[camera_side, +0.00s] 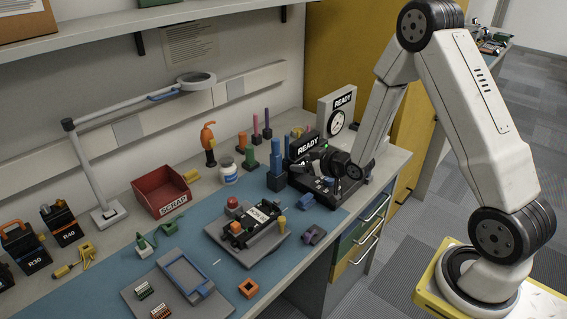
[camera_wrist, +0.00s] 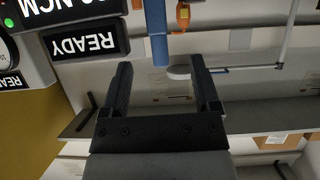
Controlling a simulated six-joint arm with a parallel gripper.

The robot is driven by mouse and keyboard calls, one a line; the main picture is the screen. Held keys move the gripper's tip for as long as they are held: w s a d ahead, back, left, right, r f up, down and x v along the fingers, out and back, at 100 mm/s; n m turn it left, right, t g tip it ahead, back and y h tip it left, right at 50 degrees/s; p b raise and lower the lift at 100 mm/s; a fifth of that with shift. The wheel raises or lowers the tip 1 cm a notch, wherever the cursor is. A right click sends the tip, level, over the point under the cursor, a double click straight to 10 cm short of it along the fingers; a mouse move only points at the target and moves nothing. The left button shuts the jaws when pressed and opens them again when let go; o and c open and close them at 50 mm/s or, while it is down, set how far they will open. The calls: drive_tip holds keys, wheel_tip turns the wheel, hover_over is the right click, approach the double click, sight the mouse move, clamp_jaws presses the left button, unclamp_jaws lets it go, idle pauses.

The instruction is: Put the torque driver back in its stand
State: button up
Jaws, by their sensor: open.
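A blue upright tool, apparently the torque driver (camera_side: 276,152), stands at the back right of the bench with its lower end at a dark block, apparently its stand (camera_side: 276,181). I cannot tell how it is seated. In the wrist view the blue shaft (camera_wrist: 156,35) lies ahead of my gripper (camera_wrist: 158,70), roughly in line with the gap between the fingers. The fingers are apart with nothing between them. In the side view my gripper (camera_side: 305,162) is low beside the blue tool, partly lost against dark equipment.
A READY display (camera_side: 306,146) and a gauge (camera_side: 339,120) stand close to my gripper. An orange-handled tool (camera_side: 208,138), white jar (camera_side: 229,172), red scrap bin (camera_side: 162,192) and lamp (camera_side: 88,170) are further left. A fixture with a radio (camera_side: 254,224) sits on the blue mat.

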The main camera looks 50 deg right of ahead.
drive_tip(key=s+a+r+g, duration=0.2)
drive_tip(key=s+a+g, duration=0.3)
drive_tip(key=s, duration=0.4)
drive_tip(key=s+a+r+g, duration=0.3)
drive_tip(key=s+a+g, duration=0.2)
drive_tip(key=s, duration=0.4)
drive_tip(key=shift+s+a+g, duration=0.3)
drive_tip(key=shift+s+a, duration=0.05)
drive_tip(key=shift+a, duration=0.55)
drive_tip(key=shift+r, duration=0.1)
